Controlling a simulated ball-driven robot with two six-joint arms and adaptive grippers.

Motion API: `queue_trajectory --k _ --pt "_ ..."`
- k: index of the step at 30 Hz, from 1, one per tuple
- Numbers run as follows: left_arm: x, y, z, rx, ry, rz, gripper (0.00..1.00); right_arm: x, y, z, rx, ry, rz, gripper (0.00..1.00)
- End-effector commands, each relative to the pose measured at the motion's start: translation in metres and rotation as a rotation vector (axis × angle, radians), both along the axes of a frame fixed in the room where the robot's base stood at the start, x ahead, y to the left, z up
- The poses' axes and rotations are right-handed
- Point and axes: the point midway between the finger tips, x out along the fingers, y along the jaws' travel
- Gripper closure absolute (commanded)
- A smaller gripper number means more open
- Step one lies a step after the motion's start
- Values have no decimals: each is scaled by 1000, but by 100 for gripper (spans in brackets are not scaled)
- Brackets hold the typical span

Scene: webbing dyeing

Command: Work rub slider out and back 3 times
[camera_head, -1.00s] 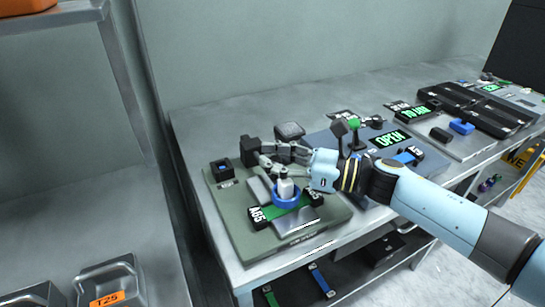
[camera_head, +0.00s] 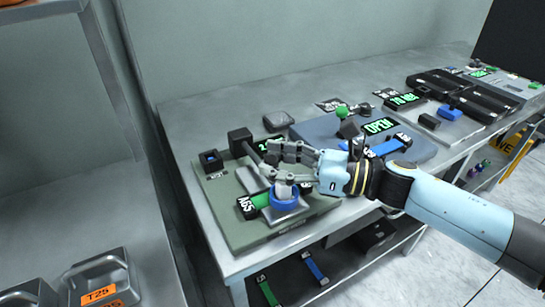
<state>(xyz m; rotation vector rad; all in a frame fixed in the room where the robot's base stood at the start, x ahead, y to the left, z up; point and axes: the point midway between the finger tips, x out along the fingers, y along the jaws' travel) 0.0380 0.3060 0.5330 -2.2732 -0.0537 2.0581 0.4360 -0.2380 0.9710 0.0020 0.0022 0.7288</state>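The rub slider, a blue ring (camera_head: 284,203) with a pale upright knob (camera_head: 283,189), sits on a green strip (camera_head: 261,200) on the green-grey station plate (camera_head: 225,229). A black tag reading A65 (camera_head: 247,206) lies at the strip's left end. Silver plates lie behind (camera_head: 251,179) and in front (camera_head: 299,212) of the slider. My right gripper (camera_head: 269,165) reaches in from the right, its fingers just above and behind the knob. The fingers overlap there, so I cannot tell whether they hold it. My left gripper is not in view.
A black post (camera_head: 239,141) and a small black box with a blue button (camera_head: 210,160) stand at the plate's back left. A blue-grey station with an OPEN display (camera_head: 380,126) is to the right. Metal shelving (camera_head: 115,90) stands left of the table.

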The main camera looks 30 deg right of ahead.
Motion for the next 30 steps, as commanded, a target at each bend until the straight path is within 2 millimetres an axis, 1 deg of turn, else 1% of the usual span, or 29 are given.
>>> queue_trajectory --k 4,11,14,24,27,30 --pt "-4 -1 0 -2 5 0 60 1 1 1 1 -4 0 51" --pt "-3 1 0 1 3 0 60 -2 -2 1 -1 -3 0 51" --pt "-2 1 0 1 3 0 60 -11 -10 1 -3 -3 1 51" --pt "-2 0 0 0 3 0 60 -66 -59 0 -3 1 1 51" --pt "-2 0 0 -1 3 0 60 -78 -70 0 -2 1 0 51" --pt "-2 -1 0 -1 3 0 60 -85 -76 0 -1 -1 0 51"
